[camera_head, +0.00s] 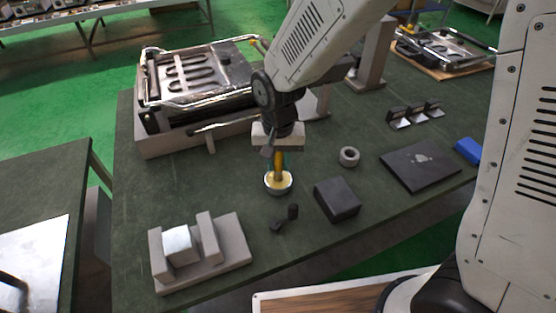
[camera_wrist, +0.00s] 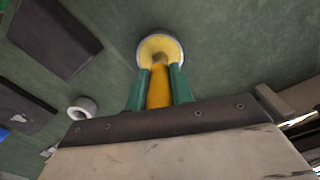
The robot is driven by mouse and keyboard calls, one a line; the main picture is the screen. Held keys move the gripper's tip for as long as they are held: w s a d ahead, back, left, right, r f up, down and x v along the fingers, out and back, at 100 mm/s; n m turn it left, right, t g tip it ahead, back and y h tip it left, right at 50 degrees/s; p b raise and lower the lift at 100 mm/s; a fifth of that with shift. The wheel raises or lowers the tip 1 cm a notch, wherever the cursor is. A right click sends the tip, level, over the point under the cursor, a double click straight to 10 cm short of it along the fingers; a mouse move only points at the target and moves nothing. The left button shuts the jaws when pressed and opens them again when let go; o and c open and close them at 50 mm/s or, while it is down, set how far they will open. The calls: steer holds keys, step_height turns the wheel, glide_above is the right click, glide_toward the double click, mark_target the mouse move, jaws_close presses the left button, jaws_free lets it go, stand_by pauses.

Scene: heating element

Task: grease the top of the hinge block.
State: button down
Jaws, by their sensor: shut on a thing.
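My gripper (camera_head: 277,160) is shut on a yellow-handled tool, likely a grease brush (camera_head: 278,169). In the wrist view, the green fingers (camera_wrist: 160,88) clasp the yellow handle (camera_wrist: 159,92) from both sides. The tool points down into or just over a round pale-rimmed pot (camera_head: 268,187) with yellowish contents, also in the wrist view (camera_wrist: 148,47). The tool's tip is at the pot's middle; I cannot tell how deep it is. A silver block (camera_head: 180,245), likely the hinge block, sits in a grey stepped fixture (camera_head: 233,243) at the front left of the table.
A black box (camera_head: 337,199), a small black part (camera_head: 287,217) and a grey ring (camera_head: 349,157) lie close to the pot. A dark flat plate (camera_head: 420,166) and a blue item (camera_head: 468,150) are at right. A heater assembly (camera_head: 195,85) stands behind left.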

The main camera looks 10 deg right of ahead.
steer(key=shift+r, duration=3.5)
